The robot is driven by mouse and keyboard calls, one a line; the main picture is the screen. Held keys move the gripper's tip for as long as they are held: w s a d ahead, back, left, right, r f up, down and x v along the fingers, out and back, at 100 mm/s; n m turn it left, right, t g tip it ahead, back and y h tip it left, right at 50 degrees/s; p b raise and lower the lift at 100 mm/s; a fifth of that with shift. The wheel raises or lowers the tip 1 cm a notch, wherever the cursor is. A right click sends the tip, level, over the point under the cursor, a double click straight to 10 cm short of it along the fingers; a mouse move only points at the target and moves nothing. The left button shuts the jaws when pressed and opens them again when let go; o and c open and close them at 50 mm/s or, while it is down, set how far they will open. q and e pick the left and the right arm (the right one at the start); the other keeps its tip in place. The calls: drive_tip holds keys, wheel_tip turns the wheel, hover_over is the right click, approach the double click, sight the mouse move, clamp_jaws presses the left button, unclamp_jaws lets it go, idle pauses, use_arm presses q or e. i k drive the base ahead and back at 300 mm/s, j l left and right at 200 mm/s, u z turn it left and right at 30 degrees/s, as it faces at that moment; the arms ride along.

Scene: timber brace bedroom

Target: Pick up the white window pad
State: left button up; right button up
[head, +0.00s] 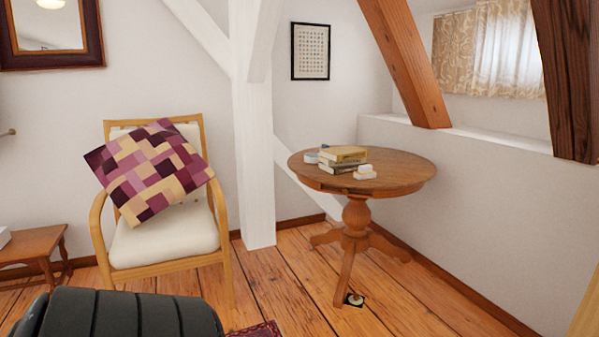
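A small white object (365,173), seemingly of two rounded pieces, lies on the round wooden table (410,171) in front of a stack of books. It is the closest match I see to the white window pad, but it is too small to tell for sure. Its top and front are in plain view, and nothing grips it. Neither of my grippers shows in the head view.
Books (342,156) and a small pale round item (311,157) share the table. A small dark square with a pale round thing (355,299) lies on the floor by the table's foot. A wooden armchair (165,245) with a patchwork cushion (150,172) stands left of the white post (255,150).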

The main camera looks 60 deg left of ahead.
sight(364, 171)
drive_tip(key=u, duration=1.55)
